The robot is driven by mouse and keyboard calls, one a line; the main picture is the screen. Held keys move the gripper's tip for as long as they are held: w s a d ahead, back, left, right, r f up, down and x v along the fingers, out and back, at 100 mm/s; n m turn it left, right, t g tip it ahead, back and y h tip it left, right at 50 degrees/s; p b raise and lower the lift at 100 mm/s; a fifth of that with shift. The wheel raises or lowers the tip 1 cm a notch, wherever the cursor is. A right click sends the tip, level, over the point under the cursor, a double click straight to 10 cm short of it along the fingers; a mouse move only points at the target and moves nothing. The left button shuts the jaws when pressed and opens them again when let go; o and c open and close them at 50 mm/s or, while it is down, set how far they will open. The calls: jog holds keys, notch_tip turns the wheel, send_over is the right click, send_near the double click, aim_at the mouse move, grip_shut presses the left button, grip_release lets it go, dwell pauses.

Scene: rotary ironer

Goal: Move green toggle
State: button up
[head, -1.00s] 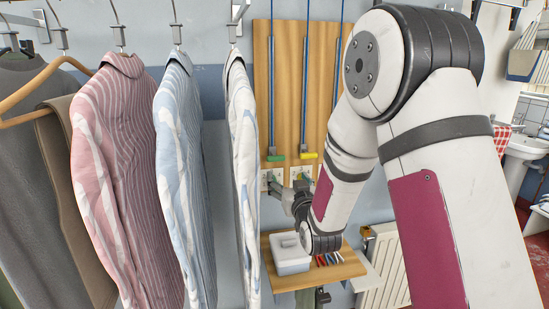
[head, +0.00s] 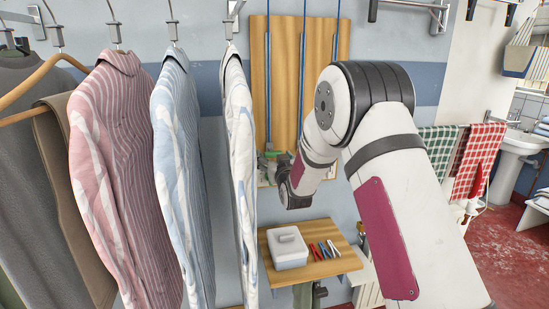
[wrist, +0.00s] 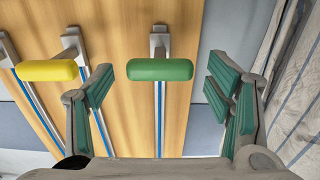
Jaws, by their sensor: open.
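The green toggle (wrist: 160,70) is a rounded green bar on a grey slider, with a blue-and-white track below it, on a wooden panel (wrist: 185,20). In the wrist view it lies across the space between the fingers of my gripper (wrist: 160,92). The fingers are open, one on each side, and no contact shows. The yellow toggle (wrist: 47,70) is left of the left finger. In the head view my gripper (head: 268,160) is at the panel's lower part, and it and my arm hide the toggles.
Hanging shirts (head: 240,150) stand close to the left of my gripper. A wooden shelf (head: 335,262) with a white box (head: 288,250) and several small coloured tools is below. Checked towels (head: 480,150) hang at the right. A third slider is at the wrist view's far left.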

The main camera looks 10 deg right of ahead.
jog(key=c, duration=1.7)
notch_tip(320, 180, up, 35)
jog(key=shift+f+b, duration=0.1)
jog(key=shift+b, duration=0.2)
jog(key=o, duration=1.6)
jog(key=shift+o, duration=0.5)
jog(key=s, duration=1.2)
jog(key=shift+f, duration=0.1)
